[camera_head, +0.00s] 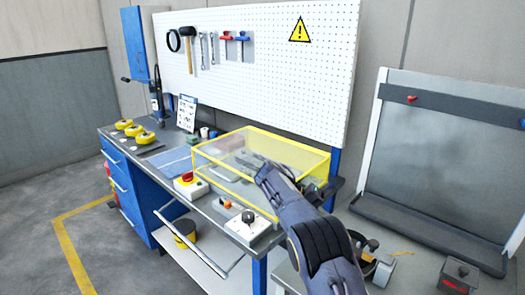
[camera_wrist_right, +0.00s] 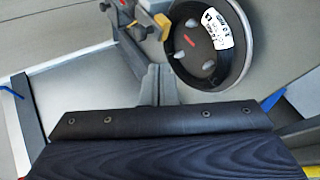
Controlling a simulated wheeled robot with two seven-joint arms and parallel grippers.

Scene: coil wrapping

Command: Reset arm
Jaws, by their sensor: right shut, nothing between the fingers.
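My right arm comes in from the lower right in the head view. Its gripper (camera_head: 266,172) is at the yellow-framed clear cover (camera_head: 232,141) on the workbench; whether it is inside or in front of the cover I cannot tell. In the right wrist view the gripper's fingers (camera_wrist_right: 158,85) are together with nothing between them. Beyond them is a round dark disc (camera_wrist_right: 196,58) with grey pegs and a white label. A grey and yellow mechanism (camera_wrist_right: 148,18) stands beside the disc. My left gripper is not in view.
The bench holds a red-button box (camera_head: 190,186), a black-knob box (camera_head: 247,226) and several yellow rolls (camera_head: 134,130) at the left. A tool pegboard (camera_head: 275,55) stands behind. A second table with a grey panel (camera_head: 450,150) is at the right. Floor at left is open.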

